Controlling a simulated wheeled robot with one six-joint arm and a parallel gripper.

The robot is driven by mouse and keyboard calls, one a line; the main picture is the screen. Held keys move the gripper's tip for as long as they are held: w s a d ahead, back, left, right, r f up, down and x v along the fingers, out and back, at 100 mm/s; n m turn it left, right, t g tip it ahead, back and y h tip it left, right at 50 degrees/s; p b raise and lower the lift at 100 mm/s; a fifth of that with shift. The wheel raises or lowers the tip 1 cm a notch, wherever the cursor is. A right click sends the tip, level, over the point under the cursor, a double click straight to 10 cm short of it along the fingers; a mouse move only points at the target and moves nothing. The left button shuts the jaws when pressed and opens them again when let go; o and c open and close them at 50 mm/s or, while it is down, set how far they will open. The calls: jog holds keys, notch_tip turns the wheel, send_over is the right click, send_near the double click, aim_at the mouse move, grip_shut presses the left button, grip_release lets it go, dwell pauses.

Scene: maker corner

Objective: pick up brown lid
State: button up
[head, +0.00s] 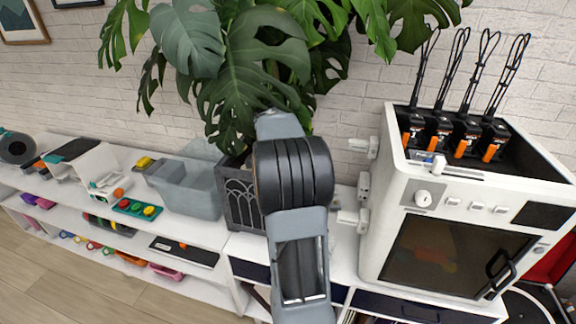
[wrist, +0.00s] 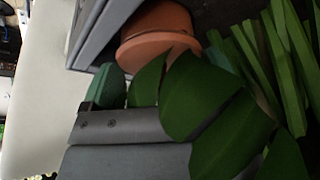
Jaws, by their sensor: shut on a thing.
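A brown-orange round thing with a raised rim (wrist: 155,48) shows at the top of the wrist view, beside a grey wall. I cannot tell whether it is the brown lid or a plant pot. No brown lid shows clearly in the head view. My gripper (wrist: 120,142) shows as grey bars at the bottom of the wrist view, below the round thing and apart from it in the picture. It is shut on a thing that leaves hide. A teal-green piece (wrist: 105,85) lies just past the bars. In the head view my arm hides the gripper.
Large green leaves (wrist: 200,95) crowd around the gripper. In the head view the plant (head: 235,85) stands in a dark planter (head: 240,203) behind my arm. A white oven-like machine (head: 440,220) stands right; a grey bin (head: 190,190) and small shelf items stand left.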

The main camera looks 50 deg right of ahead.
jog(key=shift+r, duration=0.4)
jog(key=s+a+r+b, duration=0.4)
jog(key=s+a+r, duration=0.4)
jog(key=s+r, duration=0.3)
jog(key=w+d+f+p, duration=0.2)
jog(key=w, duration=0.1)
jog(key=w+d+f+p, duration=0.1)
jog(key=w+d+p, duration=0.2)
jog(key=w, duration=0.1)
jog(key=w+d+f+p, duration=0.2)
jog(key=w+p, duration=0.1)
jog(key=shift+w+d+f, duration=0.3)
jog(key=shift+d, duration=0.05)
jog(key=shift+w+d, duration=0.15)
jog(key=shift+w, duration=0.05)
jog(key=shift+f+b, duration=2.2)
jog(key=shift+f, duration=0.85)
jog(key=shift+f+b, duration=0.15)
jog(key=shift+b, duration=0.45)
